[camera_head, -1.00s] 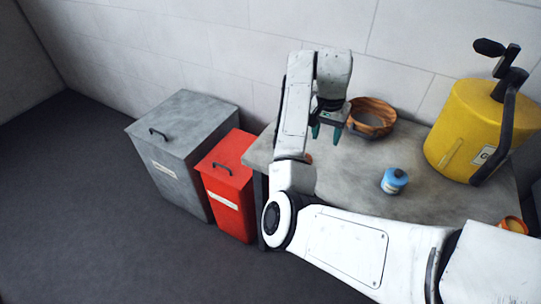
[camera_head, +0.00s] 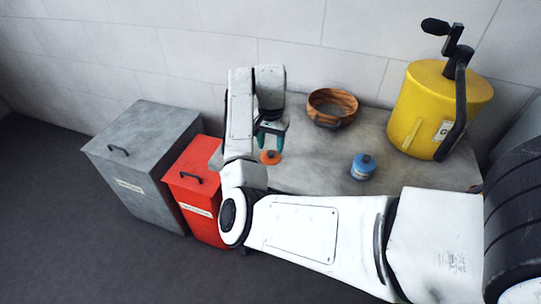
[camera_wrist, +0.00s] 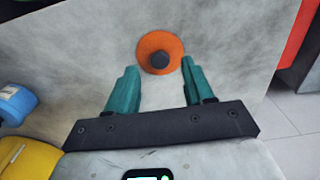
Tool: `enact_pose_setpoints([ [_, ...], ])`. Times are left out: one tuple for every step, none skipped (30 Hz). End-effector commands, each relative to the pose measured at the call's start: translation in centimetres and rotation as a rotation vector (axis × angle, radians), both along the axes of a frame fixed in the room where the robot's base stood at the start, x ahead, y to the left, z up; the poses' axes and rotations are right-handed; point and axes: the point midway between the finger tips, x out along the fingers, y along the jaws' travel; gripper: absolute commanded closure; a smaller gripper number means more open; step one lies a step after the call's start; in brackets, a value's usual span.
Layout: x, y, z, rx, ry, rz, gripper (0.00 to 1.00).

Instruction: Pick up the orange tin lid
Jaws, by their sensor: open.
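The orange tin lid (camera_head: 270,157) lies flat on the grey table at its left part. In the wrist view the lid (camera_wrist: 160,53) is a round orange disc with a dark knob at its centre. My gripper (camera_head: 271,135) is above the table close to the lid, its teal fingers pointing down. In the wrist view my gripper (camera_wrist: 158,75) is open and empty, with the lid just beyond and between the fingertips. The fingers do not visibly touch it.
A blue tin (camera_head: 363,167) stands right of the lid on the grey table (camera_head: 310,172). A wooden bowl (camera_head: 332,108) and a yellow cranked drum (camera_head: 436,105) stand behind. A red bin (camera_head: 197,190) and a grey bin (camera_head: 143,165) stand left of the table.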

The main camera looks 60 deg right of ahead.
Motion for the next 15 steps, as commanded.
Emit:
enact_pose_setpoints([
  [0.0,0.1,-0.7,0.001,0.001,0.002,0.48],
  [0.0,0.1,-1.1,0.002,0.001,0.002,0.48],
  [0.0,0.1,-1.6,0.001,0.0,0.001,0.48],
  [0.0,0.1,-1.8,0.001,0.0,0.001,0.48],
  [0.0,0.1,-2.1,0.001,-0.001,0.001,0.48],
  [0.0,0.1,-2.3,0.001,-0.001,0.001,0.48],
  [0.0,0.1,-2.4,0.0,-0.001,0.001,0.48],
  [0.0,0.1,-2.4,0.0,-0.001,0.001,0.48],
  [0.0,0.1,-2.5,0.0,-0.001,0.001,0.48],
  [0.0,0.1,-2.5,0.0,-0.002,0.001,0.48],
  [0.0,0.1,-2.5,0.0,-0.002,0.001,0.48],
  [0.0,0.1,-2.4,0.0,-0.002,0.001,0.48],
  [0.0,0.1,-2.4,0.0,-0.002,0.001,0.48],
  [0.0,0.1,-2.4,0.0,-0.002,0.001,0.49],
  [0.0,0.1,-2.4,0.0,-0.002,0.001,0.53],
])
